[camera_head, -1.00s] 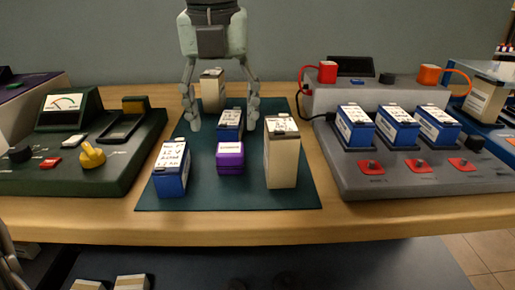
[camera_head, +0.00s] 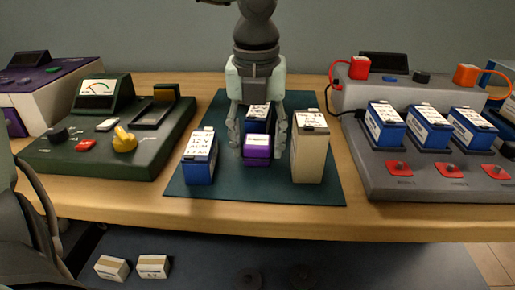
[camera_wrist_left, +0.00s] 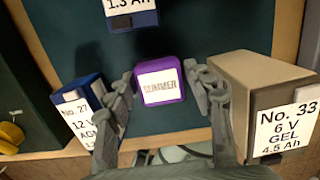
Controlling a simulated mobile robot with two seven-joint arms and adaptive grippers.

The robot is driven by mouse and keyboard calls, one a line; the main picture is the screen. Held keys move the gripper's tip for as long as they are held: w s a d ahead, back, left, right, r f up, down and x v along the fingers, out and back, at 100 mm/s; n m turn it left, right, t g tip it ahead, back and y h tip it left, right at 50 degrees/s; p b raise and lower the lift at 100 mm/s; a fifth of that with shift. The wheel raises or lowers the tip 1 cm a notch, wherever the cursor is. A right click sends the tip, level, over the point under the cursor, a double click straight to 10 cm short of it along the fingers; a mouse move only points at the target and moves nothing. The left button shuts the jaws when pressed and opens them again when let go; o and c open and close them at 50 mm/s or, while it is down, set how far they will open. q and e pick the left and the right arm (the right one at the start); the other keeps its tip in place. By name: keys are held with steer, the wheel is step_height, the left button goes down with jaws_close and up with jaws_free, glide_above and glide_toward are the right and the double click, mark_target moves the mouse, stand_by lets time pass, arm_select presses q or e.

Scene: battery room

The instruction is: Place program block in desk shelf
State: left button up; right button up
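The program block is a small purple block (camera_head: 257,152) standing on the green mat (camera_head: 300,193) on the desk, in front of a blue battery. Its white label reads "SUMMER" in the left wrist view (camera_wrist_left: 160,97). My left gripper (camera_head: 259,156) comes down from above with one finger on each side of the block. In the left wrist view its fingers (camera_wrist_left: 165,84) are apart, with gaps beside the block, so it is open. A dark shelf surface (camera_head: 330,262) lies below the desk top. My right gripper is not in view.
A blue battery (camera_head: 200,158) stands left of the block and a tall beige battery (camera_head: 308,158) stands close on its right. A green meter console (camera_head: 60,150) and grey battery charger (camera_head: 385,183) flank the mat. Two small boxes (camera_head: 112,268) (camera_head: 153,267) lie on the lower surface.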

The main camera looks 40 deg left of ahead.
mark_target(256, 140)
arm_select(q)
steer(key=c, duration=0.9)
step_height(256, 140, up, 10)
steer(key=shift+c, duration=0.2)
steer(key=shift+s, duration=0.15)
